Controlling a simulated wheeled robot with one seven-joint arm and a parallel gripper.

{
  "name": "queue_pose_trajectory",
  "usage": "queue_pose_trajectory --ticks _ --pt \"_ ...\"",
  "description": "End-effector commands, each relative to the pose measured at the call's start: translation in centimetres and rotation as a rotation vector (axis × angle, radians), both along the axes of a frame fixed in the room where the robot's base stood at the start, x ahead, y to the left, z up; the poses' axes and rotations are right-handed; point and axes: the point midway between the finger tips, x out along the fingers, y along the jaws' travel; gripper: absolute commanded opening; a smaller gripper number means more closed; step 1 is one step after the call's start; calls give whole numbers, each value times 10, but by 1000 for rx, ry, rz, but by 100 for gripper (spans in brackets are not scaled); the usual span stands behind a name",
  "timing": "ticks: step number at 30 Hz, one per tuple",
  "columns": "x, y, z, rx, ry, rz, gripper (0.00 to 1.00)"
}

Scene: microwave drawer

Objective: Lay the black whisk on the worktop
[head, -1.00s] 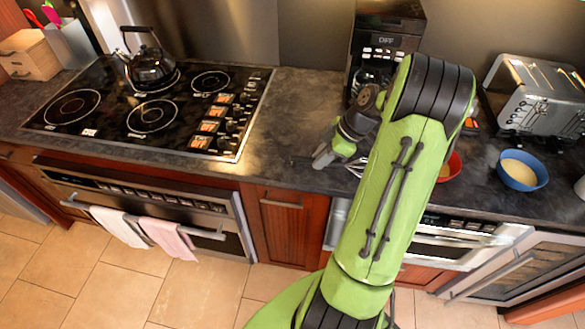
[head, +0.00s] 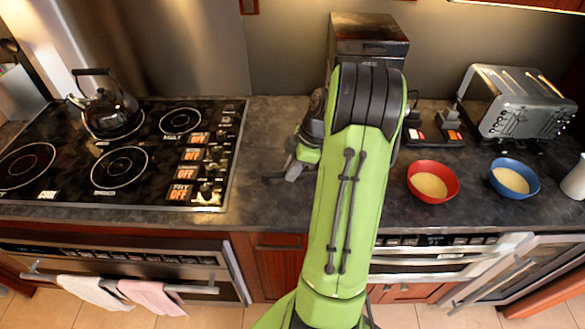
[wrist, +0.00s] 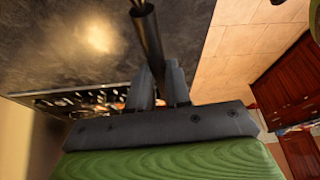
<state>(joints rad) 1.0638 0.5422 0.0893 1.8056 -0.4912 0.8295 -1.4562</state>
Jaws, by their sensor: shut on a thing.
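My gripper (wrist: 161,84) is shut on the black handle of the whisk (wrist: 149,36) in the wrist view. The handle runs up from between the fingers to the picture's top edge, where the rest is cut off. In the head view my gripper (head: 293,170) is over the worktop (head: 262,135), right of the hob, with a thin dark end of the whisk (head: 271,176) showing to its left. My arm hides the rest of the whisk there. The worktop also shows in the wrist view (wrist: 60,45). I cannot tell whether the whisk touches it.
The black hob (head: 130,160) with a kettle (head: 112,112) is at the left. A red bowl (head: 433,190), a blue bowl (head: 514,187) and a toaster (head: 520,100) stand at the right. A dark machine (head: 368,40) stands behind my arm. Worktop between hob and gripper is clear.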

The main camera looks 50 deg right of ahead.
Motion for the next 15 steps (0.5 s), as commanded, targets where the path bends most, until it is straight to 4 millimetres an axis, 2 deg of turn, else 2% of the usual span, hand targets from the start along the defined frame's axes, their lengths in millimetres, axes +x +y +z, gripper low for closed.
queue_pose_trajectory --ticks 1,15 --pt "0 0 -9 1 1 -1 0" --pt "0 0 -64 0 0 -1 0"
